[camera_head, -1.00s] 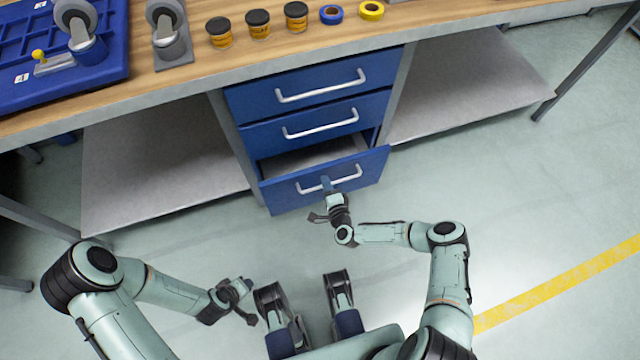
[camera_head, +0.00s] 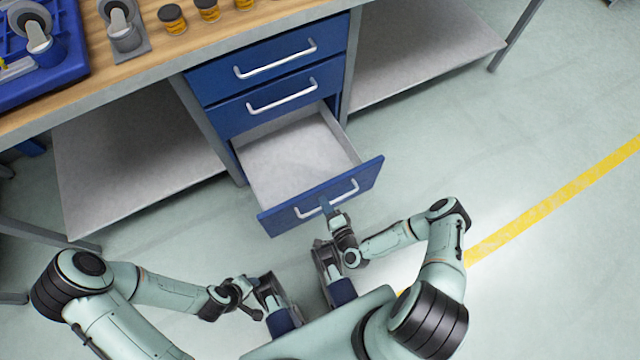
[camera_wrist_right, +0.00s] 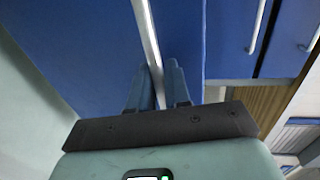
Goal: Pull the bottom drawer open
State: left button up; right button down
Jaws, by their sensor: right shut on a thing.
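The bottom drawer (camera_head: 280,222) of the blue drawer unit stands far out, with its pale, empty inside showing from above in the head view. Its silver handle (camera_head: 350,190) runs across the blue front. My right gripper (camera_head: 326,206) is shut on this handle, near its middle. In the right wrist view, the two blue-grey fingers of my right gripper (camera_wrist_right: 158,88) sit on either side of the handle bar (camera_wrist_right: 147,35). My left gripper (camera_head: 254,298) hangs low at the left, away from the drawer, with its fingers apart and nothing between them.
Two blue drawers (camera_head: 225,85) above are shut. The wooden worktop (camera_head: 150,65) carries a blue tray (camera_head: 70,75) and several dark-lidded jars (camera_head: 172,18). Grey shelves flank the unit. The floor (camera_head: 440,140) at the right is clear, with a yellow line (camera_head: 560,205).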

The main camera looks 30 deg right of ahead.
pick_arm(q)
jog(key=shift+s, duration=0.1)
pick_arm(e)
jog(key=shift+s, duration=0.25)
jog(key=c, duration=1.3)
grip_release()
pick_arm(q)
jog(key=shift+s, duration=0.1)
